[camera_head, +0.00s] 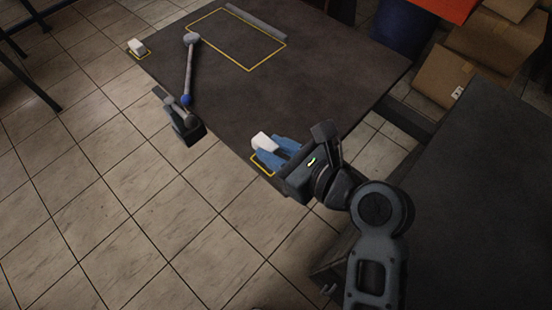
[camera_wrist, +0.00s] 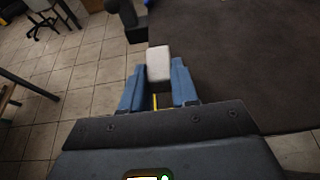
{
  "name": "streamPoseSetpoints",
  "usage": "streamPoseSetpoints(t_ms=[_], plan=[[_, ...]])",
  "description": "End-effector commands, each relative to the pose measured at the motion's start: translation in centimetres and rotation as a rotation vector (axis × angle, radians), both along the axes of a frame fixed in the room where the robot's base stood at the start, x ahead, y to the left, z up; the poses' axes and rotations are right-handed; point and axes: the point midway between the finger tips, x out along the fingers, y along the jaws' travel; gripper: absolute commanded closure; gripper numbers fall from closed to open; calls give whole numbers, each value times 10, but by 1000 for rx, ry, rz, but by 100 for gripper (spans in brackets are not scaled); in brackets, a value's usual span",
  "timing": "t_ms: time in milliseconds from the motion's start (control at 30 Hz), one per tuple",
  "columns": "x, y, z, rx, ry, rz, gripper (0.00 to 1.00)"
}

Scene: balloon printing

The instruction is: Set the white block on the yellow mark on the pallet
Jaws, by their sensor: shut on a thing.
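A white block (camera_head: 264,142) is held between the blue fingers of my gripper (camera_head: 275,152), which is shut on it. It also shows in the wrist view (camera_wrist: 159,64), between the two fingertips (camera_wrist: 158,84). A yellow mark (camera_head: 262,165) lies by the near edge of the dark table, close to the block and partly hidden by my gripper. I cannot tell whether the block touches the surface. A second white block (camera_head: 137,46) sits on another small yellow mark (camera_head: 147,55) at the table's far left corner.
The dark tabletop (camera_head: 330,90) is mostly clear, with a large yellow outline (camera_head: 249,70) and a grey bar (camera_head: 256,20) at the back. Cardboard boxes (camera_head: 445,75) are at the right.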

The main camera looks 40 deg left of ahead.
Motion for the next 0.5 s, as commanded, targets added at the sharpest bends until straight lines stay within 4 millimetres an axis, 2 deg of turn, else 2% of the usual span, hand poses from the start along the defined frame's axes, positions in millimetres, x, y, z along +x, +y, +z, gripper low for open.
streamPoseSetpoints(t_ms=[300, 500], plan=[[1, 0, -37, -2, 3, -1, 100], [0, 0, -40, 0, 0, 0, 100]])
